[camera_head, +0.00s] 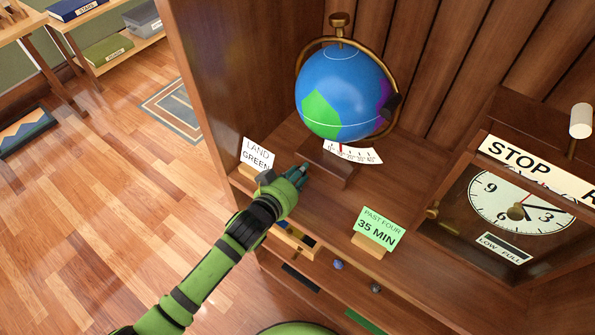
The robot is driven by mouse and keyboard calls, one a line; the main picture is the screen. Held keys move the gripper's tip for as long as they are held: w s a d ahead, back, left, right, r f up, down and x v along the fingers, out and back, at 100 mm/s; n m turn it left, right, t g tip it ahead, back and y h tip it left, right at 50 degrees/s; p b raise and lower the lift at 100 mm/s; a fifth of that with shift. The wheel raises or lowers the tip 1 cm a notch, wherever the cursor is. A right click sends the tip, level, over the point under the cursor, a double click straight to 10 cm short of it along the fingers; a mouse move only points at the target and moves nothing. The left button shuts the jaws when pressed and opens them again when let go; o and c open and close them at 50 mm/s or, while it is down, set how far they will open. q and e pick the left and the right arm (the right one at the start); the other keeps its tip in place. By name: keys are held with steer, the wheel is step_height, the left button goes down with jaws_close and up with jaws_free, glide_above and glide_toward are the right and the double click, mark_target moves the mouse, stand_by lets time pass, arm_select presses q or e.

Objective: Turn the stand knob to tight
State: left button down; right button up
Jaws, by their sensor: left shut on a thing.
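The globe (345,95), blue with a green patch, hangs in a brass ring (390,72) with a brass knob (340,20) on top. Its wooden stand (328,162) sits on the cabinet shelf, with a white scale (356,153) and red pointer. My left gripper (304,170) reaches in from the lower left, its fingertips at the left side of the stand. It is shut on the stand knob, which the fingers hide, so its tight marking cannot be read. My right gripper is out of view.
A "LAND GREEN" card (257,155) stands just left of my gripper. A green "PAST FOUR 35 MIN" card (378,230) stands at the shelf front. A clock case (495,160) with a "STOP" label is at right. An open drawer (293,240) lies below my wrist.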

arm_select(q)
steer(key=shift+r, duration=0.15)
steer(key=c, duration=1.3)
jaws_free()
